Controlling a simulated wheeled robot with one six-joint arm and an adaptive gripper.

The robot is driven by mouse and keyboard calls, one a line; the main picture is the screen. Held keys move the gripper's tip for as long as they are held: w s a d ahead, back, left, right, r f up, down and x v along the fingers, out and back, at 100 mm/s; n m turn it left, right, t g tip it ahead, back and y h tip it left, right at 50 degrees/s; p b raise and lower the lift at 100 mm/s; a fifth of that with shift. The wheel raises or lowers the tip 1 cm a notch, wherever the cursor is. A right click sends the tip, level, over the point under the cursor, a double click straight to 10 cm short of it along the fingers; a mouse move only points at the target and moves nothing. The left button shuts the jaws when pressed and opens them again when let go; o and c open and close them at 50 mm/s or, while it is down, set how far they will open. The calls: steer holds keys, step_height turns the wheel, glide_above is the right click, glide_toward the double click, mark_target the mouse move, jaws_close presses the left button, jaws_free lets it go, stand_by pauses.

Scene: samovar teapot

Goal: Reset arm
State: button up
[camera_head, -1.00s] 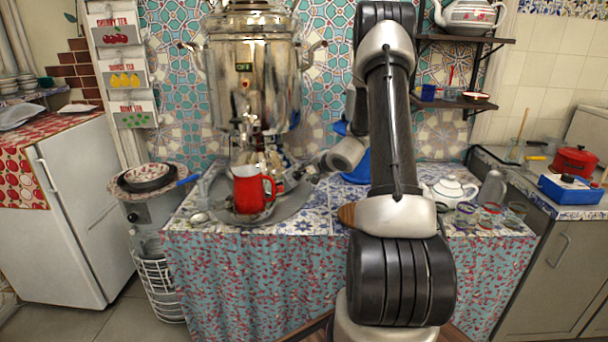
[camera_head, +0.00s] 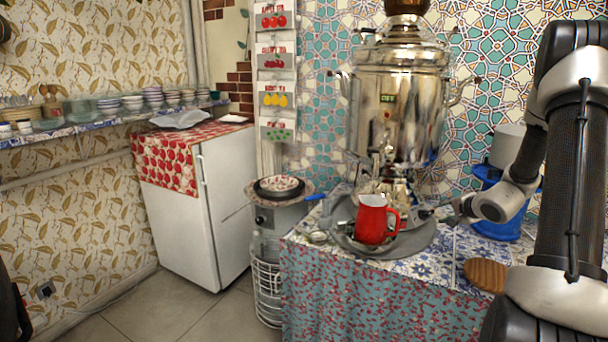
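My gripper (camera_head: 440,213) is small and dark at the end of my grey wrist, just right of the red mug (camera_head: 371,220). The mug stands upright on the round grey tray (camera_head: 415,242), with its handle toward my gripper. A gap seems to show between handle and fingertips. The fingers are too small and dark to tell open from shut. The large metal samovar (camera_head: 398,105) stands behind the mug, its lower spout area partly hidden. My arm fills the right side of the head view.
The table has a blue tiled top and a patterned cloth (camera_head: 370,300). A blue stand (camera_head: 497,228) and a round wooden board (camera_head: 486,274) lie near my arm.

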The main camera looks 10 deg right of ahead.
steer(key=s+a+r+n+g+y, duration=0.2)
steer(key=s+a+g+y, duration=0.1)
steer(key=s+a, duration=0.6)
steer(key=s+a+r+n+g+y, duration=0.2)
steer(key=s+a+n+g+y, duration=0.3)
steer(key=s, duration=0.6)
steer(key=s+a+r+n+h, duration=0.2)
steer(key=s+r+n+h, duration=0.2)
steer(key=s+r, duration=0.4)
steer(key=s+a+r+n+t+h, duration=0.1)
steer(key=s+a+r+n+h, duration=0.1)
steer(key=s+r, duration=0.6)
steer(key=shift+s+a+r+n+h, duration=0.4)
steer(key=shift+s+n+h, duration=0.1)
steer(key=shift+n+h, duration=0.5)
